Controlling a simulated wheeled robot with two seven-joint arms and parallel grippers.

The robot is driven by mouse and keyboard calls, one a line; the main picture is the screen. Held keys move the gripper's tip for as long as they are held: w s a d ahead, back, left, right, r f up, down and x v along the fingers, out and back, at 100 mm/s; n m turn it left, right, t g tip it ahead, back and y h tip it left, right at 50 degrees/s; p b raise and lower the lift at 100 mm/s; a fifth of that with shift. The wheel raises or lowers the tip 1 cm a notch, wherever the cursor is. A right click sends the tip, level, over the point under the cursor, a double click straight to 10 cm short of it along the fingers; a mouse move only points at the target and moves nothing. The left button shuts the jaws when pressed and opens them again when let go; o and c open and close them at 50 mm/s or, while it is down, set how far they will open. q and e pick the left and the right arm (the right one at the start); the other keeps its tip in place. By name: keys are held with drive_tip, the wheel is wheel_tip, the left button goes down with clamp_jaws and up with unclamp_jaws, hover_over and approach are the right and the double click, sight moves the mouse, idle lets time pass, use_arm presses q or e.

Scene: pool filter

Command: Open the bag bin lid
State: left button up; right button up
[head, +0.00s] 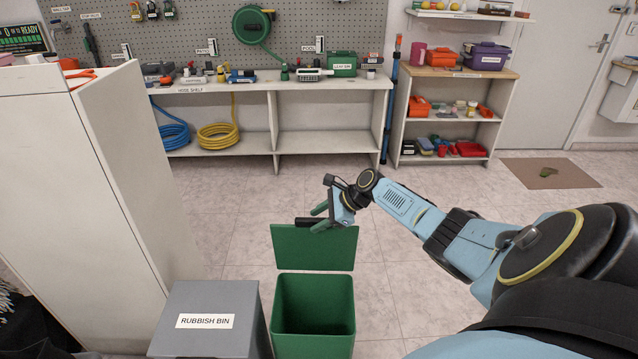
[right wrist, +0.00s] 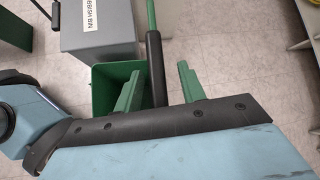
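The green bin (head: 313,320) stands on the floor, its mouth open and its inside showing. I read no label on it. Its green lid (head: 313,250) stands raised, about upright, at the bin's back edge. A black handle (head: 305,221) shows at the lid's top edge. My right gripper (head: 318,216) is at that top edge. In the right wrist view its two green fingers are apart (right wrist: 160,72), with the black handle bar (right wrist: 156,80) between them and gaps visible on both sides. The bin (right wrist: 112,88) shows beyond the fingers there. My left gripper is not in view.
The grey rubbish bin (head: 208,325) stands just left of the green bin, beside a tall white cabinet (head: 125,170). A hose shelf (head: 280,85) lines the back wall. The tiled floor behind and right of the green bin is clear.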

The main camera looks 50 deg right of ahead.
drive_tip(key=shift+s+d+r+p, duration=0.1)
drive_tip(key=shift+s+r+p, duration=0.2)
drive_tip(key=shift+r, duration=0.05)
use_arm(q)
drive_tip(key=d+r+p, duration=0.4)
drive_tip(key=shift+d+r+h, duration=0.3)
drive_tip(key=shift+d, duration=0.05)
use_arm(e)
drive_tip(key=v, duration=1.2)
drive_tip(key=shift+r, duration=0.15)
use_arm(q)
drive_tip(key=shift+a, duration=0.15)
